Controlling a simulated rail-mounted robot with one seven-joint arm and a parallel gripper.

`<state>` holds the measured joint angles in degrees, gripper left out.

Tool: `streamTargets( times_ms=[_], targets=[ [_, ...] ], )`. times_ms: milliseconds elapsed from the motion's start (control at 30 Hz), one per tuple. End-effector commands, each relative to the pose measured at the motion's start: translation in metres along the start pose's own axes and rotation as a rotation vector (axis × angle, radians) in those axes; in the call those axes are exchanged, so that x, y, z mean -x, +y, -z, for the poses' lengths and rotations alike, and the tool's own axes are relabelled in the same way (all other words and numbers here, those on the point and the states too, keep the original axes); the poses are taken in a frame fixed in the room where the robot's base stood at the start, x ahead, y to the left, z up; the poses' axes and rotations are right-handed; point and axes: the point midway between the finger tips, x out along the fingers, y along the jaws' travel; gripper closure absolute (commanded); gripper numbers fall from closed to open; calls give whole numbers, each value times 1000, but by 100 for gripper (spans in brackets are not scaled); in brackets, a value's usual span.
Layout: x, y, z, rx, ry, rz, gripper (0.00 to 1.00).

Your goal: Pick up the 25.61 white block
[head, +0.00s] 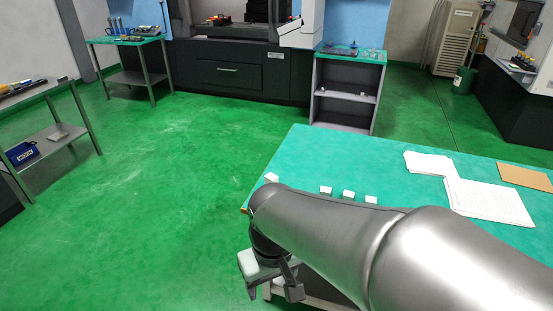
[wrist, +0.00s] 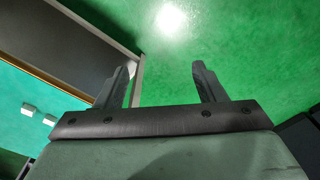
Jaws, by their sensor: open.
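Several small white blocks lie on the teal table top (head: 400,170). One block (head: 271,177) is at the table's far left corner, and a row holds others, such as the left one (head: 326,190), the middle one (head: 348,194) and the right one (head: 371,200). No marking can be read, so I cannot tell which is the 25.61 one. My gripper (head: 272,291) hangs off the table's left edge, open and empty. In the wrist view, its two fingers (wrist: 163,66) are apart over green floor, and two white blocks (wrist: 28,109) (wrist: 48,119) show at the left.
White papers (head: 488,201) and a brown sheet (head: 525,176) lie on the right of the table. The table edge (wrist: 50,78) is close to my gripper's left finger in the wrist view. Open green floor (head: 180,170) lies left of the table. My arm hides the table's near part.

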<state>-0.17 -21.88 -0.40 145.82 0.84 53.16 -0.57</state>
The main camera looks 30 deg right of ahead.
Motion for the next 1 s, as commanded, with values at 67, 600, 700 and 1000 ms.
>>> streamTargets(
  times_ms=[67, 600, 700, 1000],
  targets=[
    [2, 5, 20, -41, 2, 30, 36],
    [-48, 261, 273, -632, 238, -2, 36],
    [-58, 309, 293, -669, 284, -78, 36],
    [-72, 361, 316, -685, 333, -172, 36]
  ],
)
